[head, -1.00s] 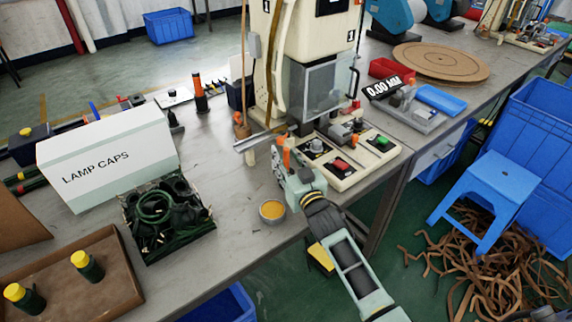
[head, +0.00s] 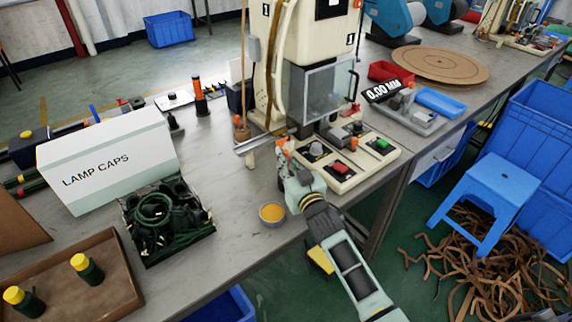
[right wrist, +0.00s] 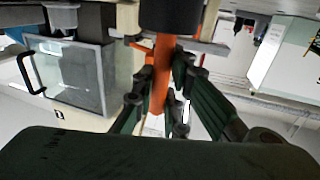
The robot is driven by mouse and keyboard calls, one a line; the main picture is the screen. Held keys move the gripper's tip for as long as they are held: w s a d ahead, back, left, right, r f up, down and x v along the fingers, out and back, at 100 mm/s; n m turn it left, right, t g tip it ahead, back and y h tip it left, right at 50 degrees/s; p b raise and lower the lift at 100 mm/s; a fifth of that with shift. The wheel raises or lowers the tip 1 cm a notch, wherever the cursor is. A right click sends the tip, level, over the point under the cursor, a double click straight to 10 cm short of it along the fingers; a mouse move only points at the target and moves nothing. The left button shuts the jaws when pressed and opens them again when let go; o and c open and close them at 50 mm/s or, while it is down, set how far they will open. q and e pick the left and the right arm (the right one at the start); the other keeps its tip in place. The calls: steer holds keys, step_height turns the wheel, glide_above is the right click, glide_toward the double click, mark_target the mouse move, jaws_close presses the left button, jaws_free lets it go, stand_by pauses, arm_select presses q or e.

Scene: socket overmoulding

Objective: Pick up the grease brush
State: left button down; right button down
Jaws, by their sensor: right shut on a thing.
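My right gripper (head: 284,158) is over the bench, just left of the machine's control panel. It is shut on an orange stick-like thing, which I take for the grease brush (head: 281,141). In the right wrist view the orange shaft (right wrist: 164,58) runs between the dark fingers of the gripper (right wrist: 160,92), with a black part at its upper end. Its bristles cannot be made out. A small round pot of yellow-orange grease (head: 272,212) stands on the bench below the gripper. My left gripper is not in view.
The press (head: 305,50) and its control panel (head: 350,160) stand close behind and right of the gripper. To the left are a lamp caps box (head: 110,155), a bin of dark green parts (head: 165,220) and a brown tray (head: 120,285). Bare bench lies around the pot.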

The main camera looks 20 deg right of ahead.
mark_target(286, 151)
steer(key=shift+r+p, duration=0.8)
steer(key=shift+r, duration=0.05)
step_height(286, 151, up, 3)
steer(key=p, duration=0.3)
steer(key=shift+r, duration=0.1)
steer(key=s+d+r+p, duration=0.2)
steer(key=d+r+p, duration=0.4)
steer(key=d, duration=0.5)
steer(key=shift+s+d+p, duration=0.15)
steer(key=shift+d+p, duration=0.1)
steer(key=shift+p, duration=0.65)
